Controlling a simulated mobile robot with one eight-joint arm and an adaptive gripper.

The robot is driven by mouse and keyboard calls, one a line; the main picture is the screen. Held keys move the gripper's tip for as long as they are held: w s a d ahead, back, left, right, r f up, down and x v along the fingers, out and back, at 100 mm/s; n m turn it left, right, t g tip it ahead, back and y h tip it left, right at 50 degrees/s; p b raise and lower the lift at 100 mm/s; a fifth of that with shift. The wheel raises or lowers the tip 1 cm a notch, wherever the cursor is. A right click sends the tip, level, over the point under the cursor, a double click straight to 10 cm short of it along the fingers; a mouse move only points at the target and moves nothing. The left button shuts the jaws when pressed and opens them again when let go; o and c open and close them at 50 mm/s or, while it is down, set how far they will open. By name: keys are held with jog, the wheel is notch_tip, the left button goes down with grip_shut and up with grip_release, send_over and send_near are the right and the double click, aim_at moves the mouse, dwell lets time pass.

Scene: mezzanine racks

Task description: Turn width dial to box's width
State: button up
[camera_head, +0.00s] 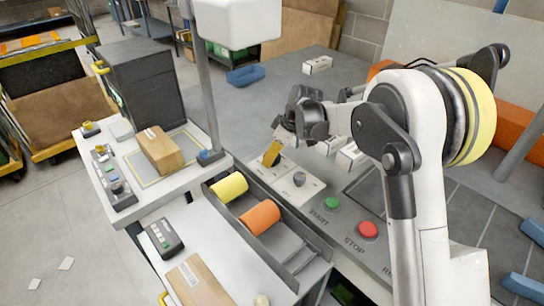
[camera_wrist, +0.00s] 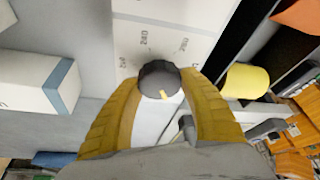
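In the wrist view, a dark grey round dial (camera_wrist: 158,78) stands on a pale panel (camera_wrist: 140,15) with printed scale numbers, 240 readable. An orange-yellow mark on the dial points toward the picture's bottom, slightly right. My gripper (camera_wrist: 161,80) has its two yellow fingers on either side of the dial, tips against its sides as far as I can see. In the head view my gripper (camera_head: 272,155) is down at the control panel and hides this dial. A second grey knob (camera_head: 299,179) is beside it. A brown box (camera_head: 160,150) lies on the white table; another brown box (camera_head: 198,281) lies nearer.
A green START button (camera_head: 332,203) and a red STOP button (camera_head: 367,229) sit right of the knobs. A bin (camera_head: 296,251) holds yellow and orange rolls. Small white boxes (camera_head: 348,155) lie behind the panel. A post (camera_head: 207,90) rises by the table.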

jog(key=shift+c, duration=1)
jog(key=shift+m, duration=0.5)
jog(key=m+t+p, duration=0.1)
jog(key=m, duration=0.2)
jog(key=shift+s+m+t+h, duration=0.1)
jog(key=shift+m+t+h, duration=0.3)
jog(key=m+h+p, duration=0.1)
jog(key=m, duration=0.2)
jog(key=shift+m+t, duration=0.3)
jog(key=shift+t, duration=0.1)
jog(key=shift+m+h, duration=0.7)
jog(key=shift+m, duration=1)
jog(key=o, duration=1.2)
